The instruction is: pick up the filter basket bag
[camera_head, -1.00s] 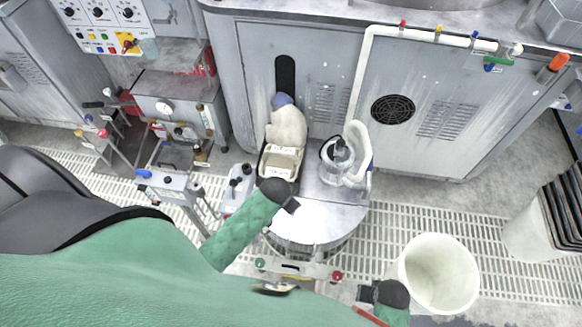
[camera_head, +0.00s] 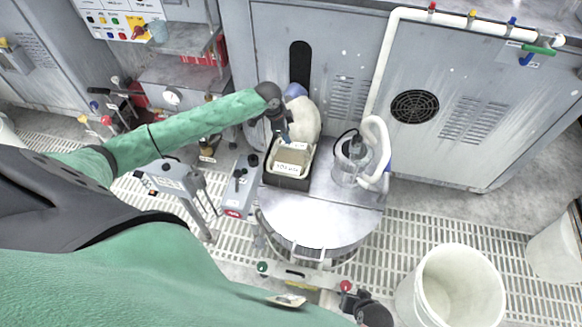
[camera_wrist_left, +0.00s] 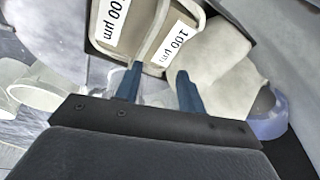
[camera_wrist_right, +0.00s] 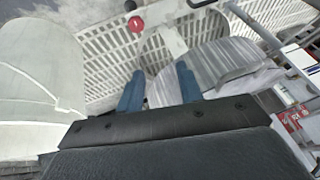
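Beige fabric bags labelled 100 µm (camera_head: 290,158) sit in a dark open tray (camera_head: 287,183) on the steel platform; the labelled fabric (camera_wrist_left: 150,30) fills the top of the left wrist view. A pale lumpy bag (camera_head: 306,120) with a blue-purple rim stands just behind the tray; it also shows in the left wrist view (camera_wrist_left: 225,72). My left gripper (camera_head: 287,138) is above the tray's back edge, close to both. Its two blue fingers (camera_wrist_left: 158,82) are apart with nothing clearly between them; contact cannot be told. My right gripper (camera_wrist_right: 158,80) is open and empty, low at the front.
A clear jug (camera_head: 350,165) and a white curved hose with blue end (camera_head: 377,145) stand right of the tray. A round steel lid (camera_head: 318,220) is in front. A white bucket (camera_head: 455,285) stands at front right. A grey cabinet (camera_head: 360,60) closes off the back.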

